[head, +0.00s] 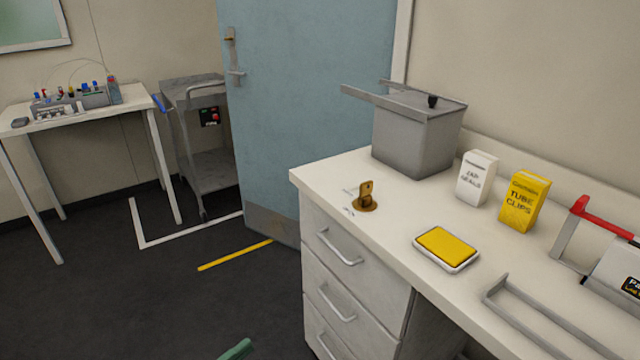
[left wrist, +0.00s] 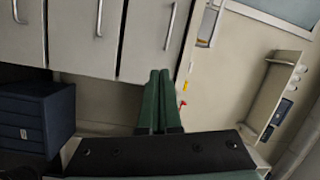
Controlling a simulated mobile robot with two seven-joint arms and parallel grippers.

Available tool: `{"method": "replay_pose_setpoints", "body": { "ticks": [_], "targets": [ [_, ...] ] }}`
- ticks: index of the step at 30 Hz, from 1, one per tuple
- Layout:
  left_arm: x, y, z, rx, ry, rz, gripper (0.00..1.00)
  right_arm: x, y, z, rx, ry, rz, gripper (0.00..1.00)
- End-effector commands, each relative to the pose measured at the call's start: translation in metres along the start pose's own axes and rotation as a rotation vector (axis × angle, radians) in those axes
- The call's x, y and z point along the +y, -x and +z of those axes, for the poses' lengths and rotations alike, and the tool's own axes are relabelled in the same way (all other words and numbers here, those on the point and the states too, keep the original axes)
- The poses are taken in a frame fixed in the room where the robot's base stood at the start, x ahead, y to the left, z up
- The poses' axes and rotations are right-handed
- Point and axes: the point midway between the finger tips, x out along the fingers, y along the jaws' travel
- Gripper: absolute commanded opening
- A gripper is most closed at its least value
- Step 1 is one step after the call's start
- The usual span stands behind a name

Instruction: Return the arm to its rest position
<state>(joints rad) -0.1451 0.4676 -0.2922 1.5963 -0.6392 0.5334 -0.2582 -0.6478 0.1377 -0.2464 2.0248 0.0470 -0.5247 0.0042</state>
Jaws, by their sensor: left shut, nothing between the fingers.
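My left gripper shows at the bottom edge of the head view as a green fingertip (head: 238,349), low over the dark floor and left of the drawer unit. In the left wrist view the two green fingers of this gripper (left wrist: 159,74) lie side by side, closed together with nothing between them. They point toward pale cabinet fronts and a wall. Most of the left arm is outside the head view. My right gripper is in neither view.
A white bench (head: 396,232) with drawers (head: 345,282) stands right of the gripper, carrying a grey bin (head: 412,140), boxes and a yellow pad (head: 446,246). A blue door (head: 290,100), grey cart (head: 205,140) and small table (head: 80,118) stand behind. The floor between is clear.

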Motion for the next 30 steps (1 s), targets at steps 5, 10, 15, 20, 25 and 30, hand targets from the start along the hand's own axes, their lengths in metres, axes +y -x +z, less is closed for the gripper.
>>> {"method": "replay_pose_setpoints", "body": {
  "ticks": [5,10,15,20,25,30],
  "targets": [
    [-0.013,0.028,-0.010,-0.332,0.467,-0.045,0.00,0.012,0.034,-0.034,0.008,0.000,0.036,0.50],
    [0.014,0.080,-0.033,-0.679,0.963,-0.027,0.00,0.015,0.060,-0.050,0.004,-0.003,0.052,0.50],
    [0.042,0.120,-0.069,-0.900,1.292,0.017,0.00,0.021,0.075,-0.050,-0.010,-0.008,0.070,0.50],
    [0.053,0.133,-0.084,-0.974,1.404,0.038,0.00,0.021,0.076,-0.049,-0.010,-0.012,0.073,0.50],
    [0.056,0.134,-0.084,-0.977,1.408,0.041,0.00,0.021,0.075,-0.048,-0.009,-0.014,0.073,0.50],
    [0.056,0.134,-0.084,-0.976,1.406,0.041,0.00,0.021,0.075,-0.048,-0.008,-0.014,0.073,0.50]
  ]
}}
